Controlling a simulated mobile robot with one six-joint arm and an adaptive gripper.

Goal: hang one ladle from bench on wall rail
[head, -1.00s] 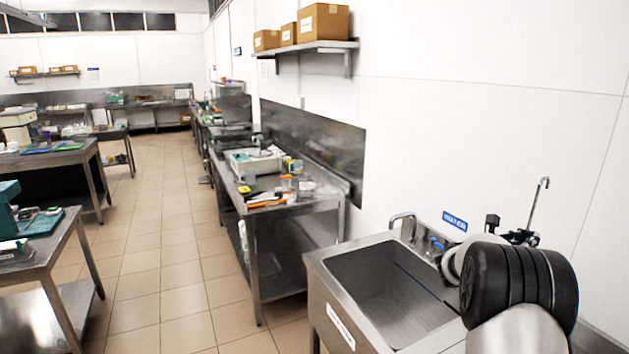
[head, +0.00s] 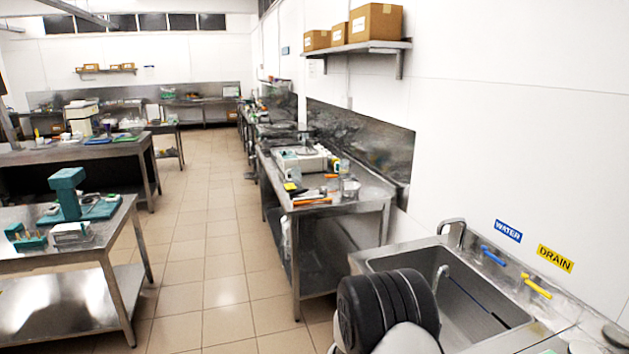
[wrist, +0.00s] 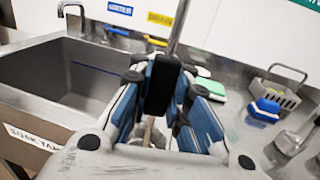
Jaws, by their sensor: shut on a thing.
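In the wrist view my gripper (wrist: 163,88) is shut on the thin metal handle of a ladle (wrist: 181,25). The handle rises past the top edge of the picture. A short lower piece shows between the fingers, and the bowl is hidden. On the steel surface at the right lie metal utensils that look like more ladles (wrist: 292,140), partly cut off by the frame edge. The wall rail is not in sight. In the head view only part of my arm shows, in front of the sink; neither the gripper nor the held ladle can be made out there.
A steel sink (head: 465,298) stands at the right, with a tap, blue and yellow valve handles, and WATER and DRAIN signs. A wall shelf (head: 372,47) carries boxes. The tiled aisle (head: 215,240) is clear.

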